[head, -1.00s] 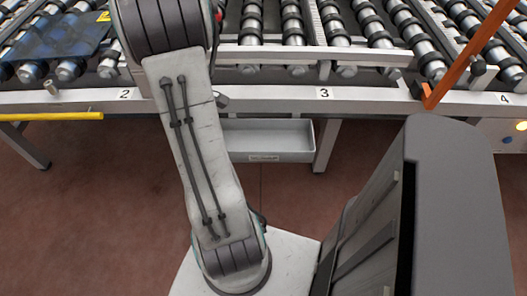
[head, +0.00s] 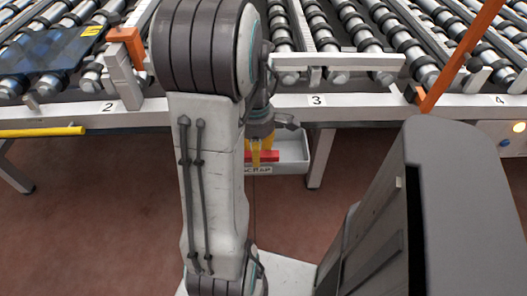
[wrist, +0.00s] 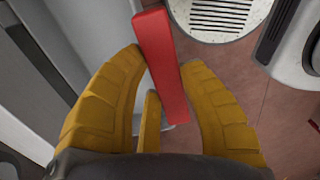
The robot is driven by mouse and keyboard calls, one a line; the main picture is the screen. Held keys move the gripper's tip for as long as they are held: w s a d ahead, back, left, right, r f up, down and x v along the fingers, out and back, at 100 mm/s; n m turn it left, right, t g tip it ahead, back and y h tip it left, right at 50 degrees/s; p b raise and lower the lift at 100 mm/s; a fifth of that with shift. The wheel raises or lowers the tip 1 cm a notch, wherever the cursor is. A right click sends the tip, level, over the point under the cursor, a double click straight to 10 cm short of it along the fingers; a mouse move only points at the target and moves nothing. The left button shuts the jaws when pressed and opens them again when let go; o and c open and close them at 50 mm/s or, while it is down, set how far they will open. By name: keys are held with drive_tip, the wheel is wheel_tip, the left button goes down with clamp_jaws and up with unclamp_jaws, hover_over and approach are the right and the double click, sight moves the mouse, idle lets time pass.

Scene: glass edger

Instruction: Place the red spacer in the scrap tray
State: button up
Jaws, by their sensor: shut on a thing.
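The scrap tray (head: 295,166) is a shallow grey bin with a SCRAP label, hung under the conveyor frame below marker 3. My gripper (head: 262,157) has yellow fingers and is shut on the red spacer (head: 272,155), a short red bar. In the head view they overlap the tray's left part; their exact height over it is hard to tell. My arm hides the tray's left end. In the wrist view the spacer (wrist: 163,62) stands tilted between both fingers (wrist: 160,85), sticking out past the tips, with floor visible beyond it.
The roller conveyor (head: 345,40) spans the back, its front rail just above the tray. A dark glass sheet (head: 45,50) lies on the left rollers. An orange post (head: 462,60) rises at right. A yellow bar (head: 40,131) sticks out at left. Reddish floor is open below.

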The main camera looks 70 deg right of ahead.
drive_tip(key=d+f, duration=0.1)
drive_tip(key=d, duration=0.1)
drive_tip(key=d+f+p, duration=0.1)
drive_tip(key=d+f, duration=0.1)
drive_tip(key=d, duration=0.1)
drive_tip(key=d+f, duration=0.2)
drive_tip(key=d, duration=0.1)
drive_tip(key=shift+s+d, duration=0.1)
drive_tip(key=shift+d, duration=0.1)
drive_tip(key=shift+f, duration=2.05)
drive_tip(key=shift+f, duration=0.15)
drive_tip(key=o, duration=0.9)
